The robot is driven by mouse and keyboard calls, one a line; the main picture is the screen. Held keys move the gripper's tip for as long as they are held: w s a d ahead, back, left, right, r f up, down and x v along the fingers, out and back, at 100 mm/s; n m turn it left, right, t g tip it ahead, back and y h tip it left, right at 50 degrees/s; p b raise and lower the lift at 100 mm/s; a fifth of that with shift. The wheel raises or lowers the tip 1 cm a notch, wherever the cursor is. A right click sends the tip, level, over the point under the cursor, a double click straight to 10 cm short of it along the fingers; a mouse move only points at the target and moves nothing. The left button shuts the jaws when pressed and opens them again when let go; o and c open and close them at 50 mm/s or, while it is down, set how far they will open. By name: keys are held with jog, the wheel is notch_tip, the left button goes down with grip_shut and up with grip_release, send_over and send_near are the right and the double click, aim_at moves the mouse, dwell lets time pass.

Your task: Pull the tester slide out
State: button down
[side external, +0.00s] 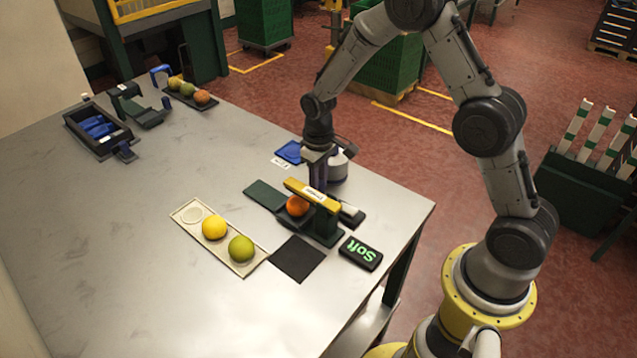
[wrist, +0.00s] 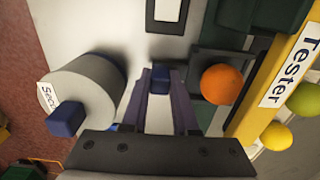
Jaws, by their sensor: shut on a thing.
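The tester (side external: 316,192) is a yellow bar on a dark green stand; its labelled bar (wrist: 276,85) also shows in the wrist view. An orange fruit (side external: 297,206) sits at the bar, and the wrist view shows the fruit (wrist: 222,84) on my gripper's side of it. My gripper (side external: 318,188) points down behind the bar. Its purple-grey fingers (wrist: 160,92) are shut on the handle. In the side view the handle is hidden.
A white cylinder (side external: 338,165) with a blue knob (wrist: 66,118) stands close to my gripper. A pale tray (side external: 190,215) holds a yellow and a green fruit.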

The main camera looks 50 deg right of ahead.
dwell(0.3)
jog(key=w, duration=1.2)
jog(key=shift+w+r, duration=0.1)
jog(key=shift+w, duration=0.15)
jog(key=c, duration=0.7)
grip_release()
jog(key=shift+s, duration=0.1)
notch_tip(320, 180, up, 14)
jog(key=shift+f, duration=0.15)
